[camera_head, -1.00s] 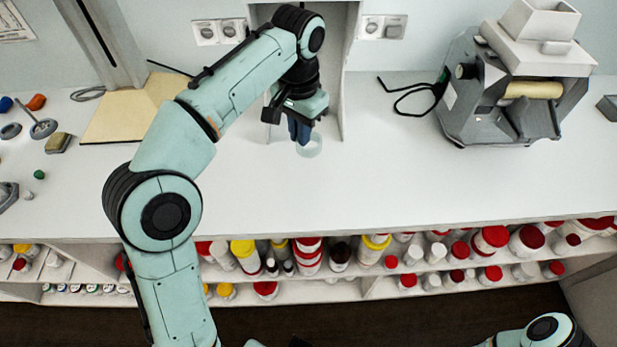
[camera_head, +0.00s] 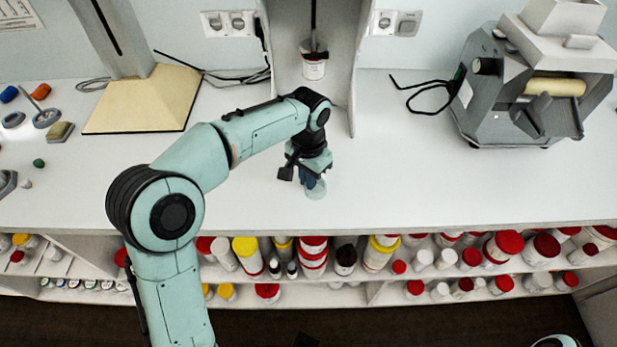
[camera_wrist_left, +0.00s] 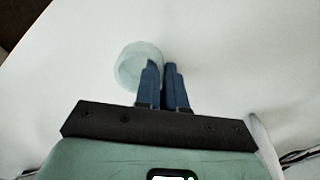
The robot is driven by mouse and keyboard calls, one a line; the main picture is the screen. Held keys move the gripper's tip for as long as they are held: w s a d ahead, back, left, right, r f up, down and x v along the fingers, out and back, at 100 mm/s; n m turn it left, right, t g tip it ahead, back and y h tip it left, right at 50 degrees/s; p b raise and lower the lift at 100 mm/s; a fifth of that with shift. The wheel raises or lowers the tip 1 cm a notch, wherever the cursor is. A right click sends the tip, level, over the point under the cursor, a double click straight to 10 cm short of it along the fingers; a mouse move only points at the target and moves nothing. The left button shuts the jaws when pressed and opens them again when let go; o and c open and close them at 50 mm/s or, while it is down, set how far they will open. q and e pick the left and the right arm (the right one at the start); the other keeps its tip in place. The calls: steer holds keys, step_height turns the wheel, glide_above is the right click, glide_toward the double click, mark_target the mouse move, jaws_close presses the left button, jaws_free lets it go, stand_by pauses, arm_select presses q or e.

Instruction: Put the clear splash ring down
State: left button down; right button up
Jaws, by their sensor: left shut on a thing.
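The clear splash ring (camera_head: 316,190) is a pale, see-through ring at the fingertips of my left gripper (camera_head: 309,180), over the white bench. In the left wrist view the ring (camera_wrist_left: 137,66) shows to the left of the blue fingers of my left gripper (camera_wrist_left: 162,72), which are shut on its wall. I cannot tell whether the ring touches the bench top. Part of its rim is hidden behind the fingers. My right gripper is not in view.
A white jar (camera_head: 313,66) stands in the alcove at the back under a stirrer shaft. A grey mill (camera_head: 530,90) stands at the right with a black cable. A cream base plate (camera_head: 140,100) is at the left. The middle of the bench (camera_head: 420,180) is clear.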

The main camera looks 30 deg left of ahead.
arm_select(q)
steer(key=shift+f, duration=0.15)
steer(key=c, duration=1.2)
jaws_free()
step_height(320, 180, up, 12)
steer(key=p, duration=0.2)
steer(key=shift+r+p, duration=0.2)
steer(key=shift+p, duration=0.2)
